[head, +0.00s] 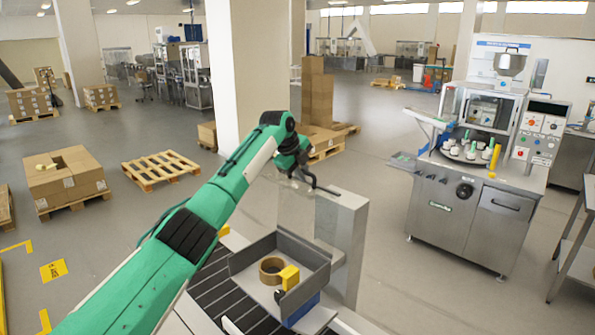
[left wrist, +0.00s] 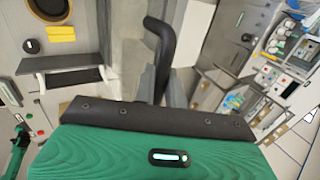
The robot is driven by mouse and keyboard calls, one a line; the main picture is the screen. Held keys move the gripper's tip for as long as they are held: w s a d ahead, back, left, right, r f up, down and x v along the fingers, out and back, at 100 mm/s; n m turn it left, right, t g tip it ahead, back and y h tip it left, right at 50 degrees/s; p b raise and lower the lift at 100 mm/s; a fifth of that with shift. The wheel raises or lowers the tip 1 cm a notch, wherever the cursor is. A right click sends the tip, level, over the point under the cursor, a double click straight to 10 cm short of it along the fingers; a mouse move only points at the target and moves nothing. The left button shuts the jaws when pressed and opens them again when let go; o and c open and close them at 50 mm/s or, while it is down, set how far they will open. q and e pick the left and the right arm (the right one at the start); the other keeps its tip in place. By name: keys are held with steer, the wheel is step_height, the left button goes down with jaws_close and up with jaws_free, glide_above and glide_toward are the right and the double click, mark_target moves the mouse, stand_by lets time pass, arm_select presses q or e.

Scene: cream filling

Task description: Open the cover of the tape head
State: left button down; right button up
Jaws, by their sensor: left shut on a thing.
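The tape head (head: 318,262) is a low grey open-topped housing with a brown tape roll (head: 268,270) and a yellow block (head: 290,276). My left gripper (head: 298,178) is above and behind it, by a tall grey metal post (head: 345,225). It is shut on a dark bent bar (head: 326,190) that reaches right towards the post top. The bar looks like a handle; its link to a cover is unclear. A curved black bar also rises ahead of my wrist in the left wrist view (left wrist: 162,55). My right gripper is in neither view.
A filling machine (head: 470,215) stands to the right, with several white jars on top. A dark slatted conveyor (head: 215,285) runs below my left arm. Pallets and stacked cartons (head: 317,95) stand behind. Open floor lies between.

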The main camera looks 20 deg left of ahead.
arm_select(q)
steer(key=shift+f, duration=0.1)
stand_by(0.3)
steer(key=c, duration=1.5)
jaws_free()
steer(key=shift+c, duration=0.2)
steer(key=shift+s+a+r+b, duration=0.1)
steer(key=shift+s+r+b, duration=0.05)
steer(key=shift+r+b, duration=0.2)
steer(key=b+v, duration=0.6)
steer(key=v, duration=0.7)
steer(key=shift+r, duration=0.15)
